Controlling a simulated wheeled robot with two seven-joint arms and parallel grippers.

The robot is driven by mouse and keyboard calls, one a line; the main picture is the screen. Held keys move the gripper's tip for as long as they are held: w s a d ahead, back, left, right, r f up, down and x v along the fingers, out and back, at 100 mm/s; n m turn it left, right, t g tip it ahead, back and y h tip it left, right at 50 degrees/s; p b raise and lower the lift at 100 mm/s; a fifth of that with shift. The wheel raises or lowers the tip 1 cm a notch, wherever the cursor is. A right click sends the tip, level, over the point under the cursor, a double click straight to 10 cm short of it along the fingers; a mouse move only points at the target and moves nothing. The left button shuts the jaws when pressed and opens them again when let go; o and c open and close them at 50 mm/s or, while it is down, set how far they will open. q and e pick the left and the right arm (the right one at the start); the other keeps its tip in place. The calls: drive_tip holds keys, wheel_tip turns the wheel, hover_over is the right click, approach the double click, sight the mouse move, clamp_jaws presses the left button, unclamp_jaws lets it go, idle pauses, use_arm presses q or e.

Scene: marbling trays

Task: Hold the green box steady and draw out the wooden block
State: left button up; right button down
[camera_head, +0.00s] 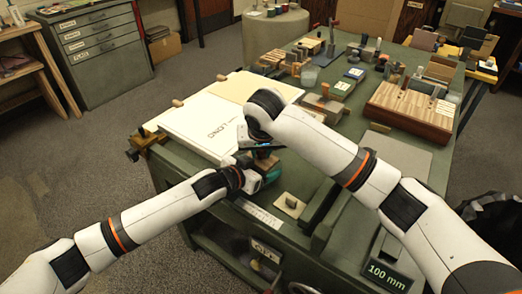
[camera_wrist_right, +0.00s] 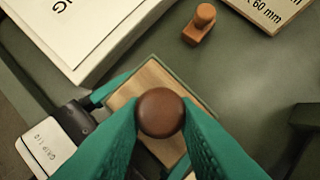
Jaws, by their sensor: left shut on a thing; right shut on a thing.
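In the right wrist view, a wooden block (camera_wrist_right: 152,78) with a round dark brown knob (camera_wrist_right: 160,112) on top sits within the thin rim of the green box (camera_wrist_right: 203,98). My right gripper (camera_wrist_right: 160,122) is shut on the knob, one teal finger on each side. The fingers hide the near part of block and box. My left gripper's body (camera_wrist_right: 65,135) shows at the left, with a teal finger against the box's side. In the head view, my left gripper (camera_head: 266,170) is shut on the box, under my right wrist; box and block are mostly hidden there.
A white lettered board (camera_head: 195,125) lies beside the box on the green bench. A small wooden peg (camera_wrist_right: 200,24) and a board marked 60 mm (camera_wrist_right: 268,10) are nearby. A wooden rack (camera_head: 410,108) and several small blocks stand farther back. A small plate (camera_head: 289,204) lies in front.

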drive_tip(key=shift+r, duration=0.3)
drive_tip(key=shift+r, duration=3.35)
use_arm(q)
drive_tip(key=o, duration=1)
